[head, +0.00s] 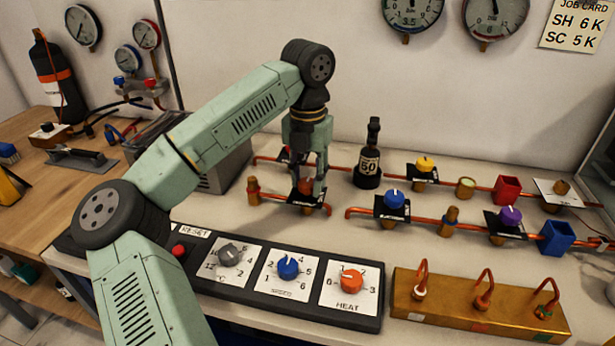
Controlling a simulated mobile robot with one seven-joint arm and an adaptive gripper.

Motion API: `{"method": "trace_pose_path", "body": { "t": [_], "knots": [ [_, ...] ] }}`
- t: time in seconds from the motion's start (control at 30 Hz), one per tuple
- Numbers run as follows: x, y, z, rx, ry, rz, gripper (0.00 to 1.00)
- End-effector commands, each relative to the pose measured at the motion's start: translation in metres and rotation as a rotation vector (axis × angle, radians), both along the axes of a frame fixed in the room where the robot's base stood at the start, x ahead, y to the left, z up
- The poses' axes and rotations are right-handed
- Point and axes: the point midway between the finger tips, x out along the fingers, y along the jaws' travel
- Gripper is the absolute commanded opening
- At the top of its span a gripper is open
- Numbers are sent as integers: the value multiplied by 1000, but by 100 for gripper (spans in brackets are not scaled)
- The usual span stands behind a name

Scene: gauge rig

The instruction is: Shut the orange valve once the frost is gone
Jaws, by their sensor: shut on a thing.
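The orange valve (306,185) sits on a black plate on the copper pipe at the middle of the bench. My gripper (306,183) points down over it, with its fingers shut on the orange knob from both sides. The fingers hide part of the knob, so I cannot read how far it is turned. I cannot make out clear frost on the copper pipe (365,211) beside the valve. The left copper loop (421,277) on the brass block has a whitish collar at its base; I cannot tell whether that is frost.
Blue (394,199), yellow (425,164) and purple (510,216) valves stand to the right. The control panel (330,312) with an orange HEAT knob (351,280) and the brass block (470,312) lie in front.

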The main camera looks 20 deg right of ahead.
Motion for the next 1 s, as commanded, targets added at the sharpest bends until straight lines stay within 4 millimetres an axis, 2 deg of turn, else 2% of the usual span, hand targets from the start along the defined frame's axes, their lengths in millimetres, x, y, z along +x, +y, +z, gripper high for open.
{"method": "trace_pose_path", "body": {
  "t": [0.37, 1.0],
  "knots": [
    [0, 0, 0, 1, -1, -117, 5],
    [0, 0, 1, 0, -1, -695, 5]
  ]
}}
